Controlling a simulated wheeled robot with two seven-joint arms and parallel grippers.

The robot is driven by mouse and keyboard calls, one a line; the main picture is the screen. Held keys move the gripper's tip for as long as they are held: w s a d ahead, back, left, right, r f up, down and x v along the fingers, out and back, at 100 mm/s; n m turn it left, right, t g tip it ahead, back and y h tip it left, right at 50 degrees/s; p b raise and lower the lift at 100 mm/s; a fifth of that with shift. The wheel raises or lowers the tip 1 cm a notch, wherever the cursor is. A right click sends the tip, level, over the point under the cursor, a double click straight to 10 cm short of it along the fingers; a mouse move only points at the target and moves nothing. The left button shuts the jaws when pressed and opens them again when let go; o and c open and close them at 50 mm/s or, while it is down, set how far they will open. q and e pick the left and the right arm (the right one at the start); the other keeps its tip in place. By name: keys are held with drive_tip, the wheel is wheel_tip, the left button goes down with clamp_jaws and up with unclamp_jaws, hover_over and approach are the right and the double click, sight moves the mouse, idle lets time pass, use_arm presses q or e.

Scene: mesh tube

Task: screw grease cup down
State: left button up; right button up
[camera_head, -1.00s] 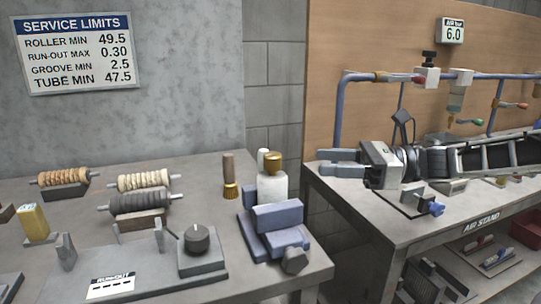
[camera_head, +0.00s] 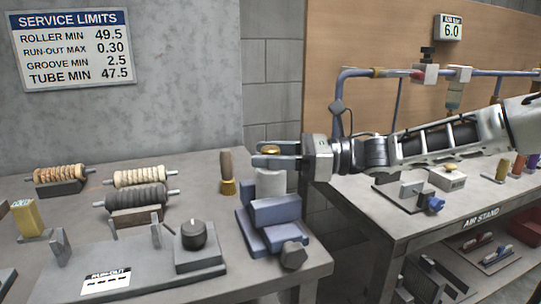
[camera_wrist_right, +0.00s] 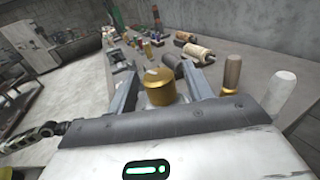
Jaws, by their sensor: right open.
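My right gripper (camera_head: 265,156) reaches in from the right at the cup's height. In the right wrist view the grease cup (camera_wrist_right: 159,88) stands between the two open fingers of my right gripper (camera_wrist_right: 160,84). A gap shows on the finger sides, so the cup looks ungripped. The head view hides part of the cup behind the fingers. My left gripper is not in view.
A wooden-handled tool with a brass foot (camera_head: 227,172) stands just left of the cup. A dark-knobbed run-out gauge (camera_head: 194,236) and several rollers (camera_head: 138,177) lie further left. The air stand bench (camera_head: 440,215) is across a gap at right.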

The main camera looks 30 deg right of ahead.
drive_tip(key=c, duration=1)
drive_tip(key=shift+o, duration=0.2)
drive_tip(key=shift+m+t+h+b, duration=0.3)
drive_tip(key=shift+m+t+h, duration=0.1)
drive_tip(key=shift+t, duration=0.1)
